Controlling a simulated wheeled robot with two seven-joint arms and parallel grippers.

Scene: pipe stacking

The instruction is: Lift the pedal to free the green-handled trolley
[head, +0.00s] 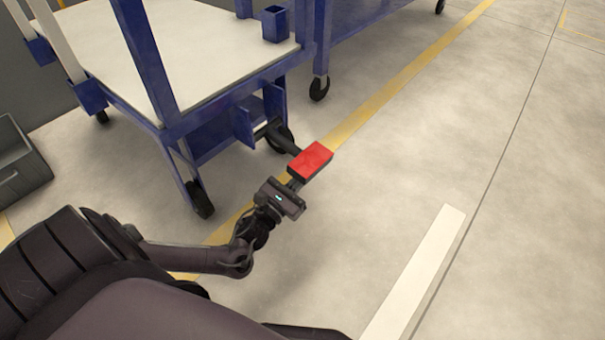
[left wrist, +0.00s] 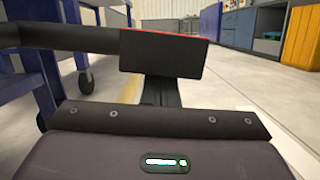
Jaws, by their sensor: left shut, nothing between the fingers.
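The pedal (head: 311,160) has a red top and sits on a dark bar that comes out from the low front of the blue trolley (head: 160,75). In the left wrist view the dark underside of the pedal (left wrist: 163,55) fills the upper middle, with a thin red edge on top. My left gripper (head: 292,186) is at the near side of the pedal, with its fingers shut and empty. The finger tips reach under the pedal; I cannot tell if they touch it. No green handle shows. My right gripper is not in view.
A second blue frame (head: 350,35) on black casters stands behind the trolley. A grey bin (head: 20,165) is at the left. Yellow and white floor lines cross the open floor, which is clear to the right. Cabinets (left wrist: 235,30) stand far off in the left wrist view.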

